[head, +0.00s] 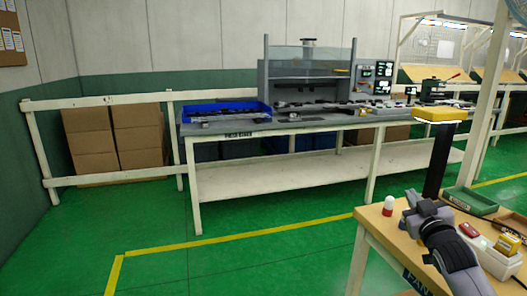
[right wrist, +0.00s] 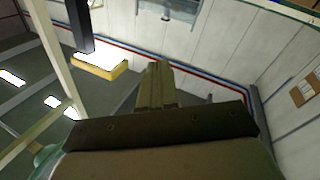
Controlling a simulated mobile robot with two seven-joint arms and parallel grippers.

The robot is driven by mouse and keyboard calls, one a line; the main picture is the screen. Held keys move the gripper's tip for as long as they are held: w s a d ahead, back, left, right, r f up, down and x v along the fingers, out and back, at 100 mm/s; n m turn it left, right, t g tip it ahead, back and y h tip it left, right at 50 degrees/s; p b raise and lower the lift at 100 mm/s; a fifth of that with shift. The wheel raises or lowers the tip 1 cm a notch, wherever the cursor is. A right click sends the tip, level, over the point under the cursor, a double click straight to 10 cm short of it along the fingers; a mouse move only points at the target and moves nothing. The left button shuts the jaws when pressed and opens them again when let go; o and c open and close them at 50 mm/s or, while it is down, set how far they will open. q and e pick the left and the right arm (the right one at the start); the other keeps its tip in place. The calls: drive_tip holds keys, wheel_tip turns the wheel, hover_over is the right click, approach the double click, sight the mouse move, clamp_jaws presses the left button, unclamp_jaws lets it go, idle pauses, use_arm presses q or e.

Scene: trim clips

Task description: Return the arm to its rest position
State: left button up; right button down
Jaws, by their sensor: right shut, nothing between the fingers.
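My right arm comes in from the lower right of the head view, over the near wooden table (head: 372,228). Its gripper (head: 411,196) is shut and empty, with its tip close to the black post in the picture. In the right wrist view the fingers (right wrist: 157,68) are pressed together with nothing between them. They point towards the upper wall, and no task object is near them. My left gripper is not in view.
A black post with a yellow head (head: 440,115) rises behind the gripper. A red-and-white bottle (head: 388,206), a green tray (head: 470,201) and a yellow device (head: 508,244) are on the near table. A long workbench (head: 270,127) stands behind. Green floor between is clear.

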drive_tip(key=s+a+f+g+y, duration=0.1)
drive_tip(key=s+a+f+g, duration=0.15)
drive_tip(key=s+f, duration=0.35)
drive_tip(key=s+a+f+g+y, duration=0.1)
drive_tip(key=s+a+f, duration=0.25)
drive_tip(key=f, duration=0.55)
drive_tip(key=s+a+f+g, duration=0.1)
drive_tip(key=s+a+f, duration=0.2)
drive_tip(key=s+f, duration=0.3)
drive_tip(key=s+a+f+g, duration=0.1)
drive_tip(key=s+a+f, duration=0.1)
drive_tip(key=s, duration=0.5)
drive_tip(key=s+a+f+g+y, duration=0.1)
drive_tip(key=s+a+f, duration=0.2)
drive_tip(key=s+f, duration=0.2)
drive_tip(key=s+a+f+g, duration=0.2)
drive_tip(key=s+f, duration=0.1)
drive_tip(key=s, duration=0.7)
drive_tip(key=shift+s+a+f+m+y, duration=0.25)
drive_tip(key=shift+a+f+m+y, duration=0.05)
drive_tip(key=shift+f+m+y, duration=0.1)
